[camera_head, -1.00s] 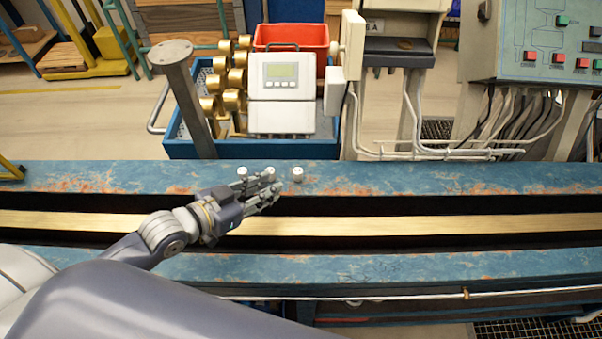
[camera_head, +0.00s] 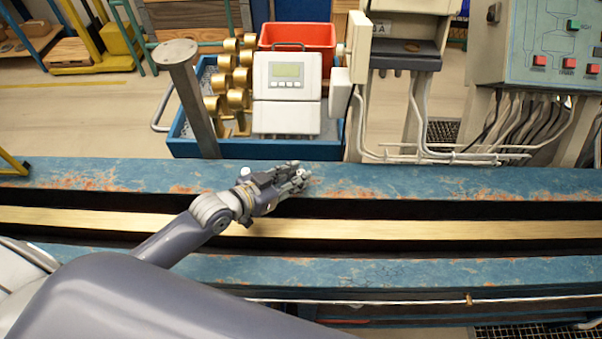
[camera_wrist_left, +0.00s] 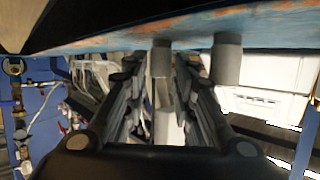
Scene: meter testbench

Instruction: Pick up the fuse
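The fuses are small pale cylinders standing upright on the blue bench. In the head view one fuse (camera_head: 245,171) stands behind my left gripper (camera_head: 298,179), and another fuse (camera_head: 303,173) shows partly at its fingertips. In the left wrist view, which is upside down, a grey-looking fuse (camera_wrist_left: 162,58) sits between the two open fingers of the left gripper (camera_wrist_left: 158,70). A second fuse (camera_wrist_left: 227,58) is outside the right-hand finger in that picture. I cannot tell whether the fingers touch the fuse. My right gripper is not in view.
The blue bench (camera_head: 420,182) has a brass-coloured strip (camera_head: 400,229) along a dark groove. Behind it stand a blue cart (camera_head: 185,148) with a white meter (camera_head: 287,95), a red bin (camera_head: 300,37) and a grey post (camera_head: 192,95). The bench top to the right is clear.

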